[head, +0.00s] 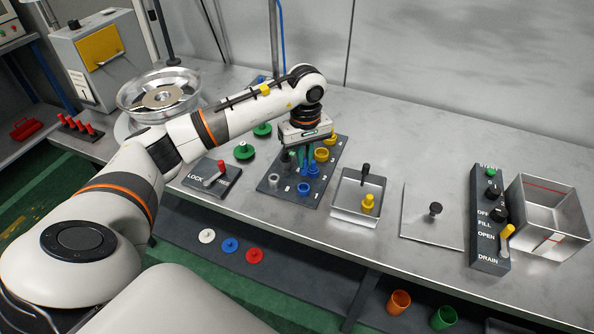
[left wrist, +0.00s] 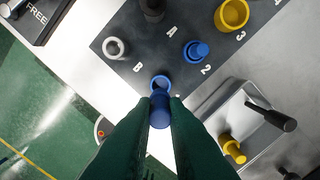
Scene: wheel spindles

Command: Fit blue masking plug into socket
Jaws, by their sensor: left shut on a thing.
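My left gripper (head: 302,160) reaches down over the dark socket board (head: 268,184). In the left wrist view its green fingers (left wrist: 161,108) are shut on a blue plug (left wrist: 159,112). The plug's far end overlaps the near part of a blue ring-shaped socket (left wrist: 160,81) at the board's edge. I cannot tell whether they touch. The socket also shows in the head view (head: 304,188). Another blue piece with a knob (left wrist: 197,50) sits on the board near the mark 2. My right gripper is not in view.
A yellow ring socket (left wrist: 232,14) and a grey-white ring (left wrist: 114,47) are also on the board. Right of the board stands a metal tray (head: 345,210) with a yellow plug (head: 368,203). The lock lever box (head: 213,178) is to the left.

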